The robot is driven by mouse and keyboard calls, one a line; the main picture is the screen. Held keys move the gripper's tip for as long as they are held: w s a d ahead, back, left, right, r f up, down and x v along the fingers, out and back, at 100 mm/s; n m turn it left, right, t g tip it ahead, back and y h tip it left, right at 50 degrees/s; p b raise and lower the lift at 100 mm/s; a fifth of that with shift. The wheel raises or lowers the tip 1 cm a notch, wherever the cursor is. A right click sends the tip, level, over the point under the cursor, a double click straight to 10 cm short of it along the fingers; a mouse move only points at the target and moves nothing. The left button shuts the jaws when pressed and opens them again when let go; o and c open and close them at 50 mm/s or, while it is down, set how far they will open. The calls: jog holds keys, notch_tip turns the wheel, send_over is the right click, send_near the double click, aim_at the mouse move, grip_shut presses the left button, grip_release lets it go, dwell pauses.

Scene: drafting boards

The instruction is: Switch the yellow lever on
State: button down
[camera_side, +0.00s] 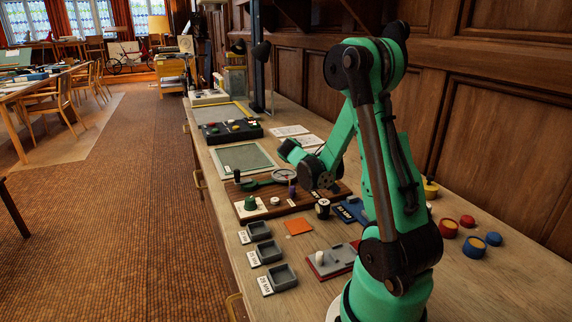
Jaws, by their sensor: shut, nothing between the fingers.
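My gripper (286,149) is at the far end of my green arm, above the bench and right of the black control box. It is small in this view and its fingertips are hard to make out; it is shut and holds nothing. The black control box (231,133) stands on the bench beyond the grey-green board. It carries small red, yellow and pale controls. A small yellow control (234,128) shows on its top; I cannot tell whether this is the lever or which way it is set. My gripper looks apart from the box.
A wooden board (263,210) with a green knob, a green handle and a dial lies under my forearm. Several grey trays (269,251) line the near left edge. Red, blue and yellow round pieces (447,228) lie at right. Wood panelling closes off the right side.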

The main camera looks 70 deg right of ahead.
jog(key=a+r, duration=0.5)
jog(key=shift+w, duration=0.3)
jog(key=w+d+m+g+y, duration=0.1)
jog(key=w+d+m, duration=0.1)
jog(key=w, duration=0.9)
jog(key=shift+d+m, duration=0.4)
jog(key=shift+m, duration=0.1)
jog(key=shift+f, duration=0.15)
jog(key=x, duration=1)
jog(key=shift+s, duration=0.35)
jog(key=shift+s+d, duration=0.8)
jog(key=shift+s, duration=0.1)
jog(key=shift+s+d, duration=0.4)
jog(key=shift+s, duration=0.05)
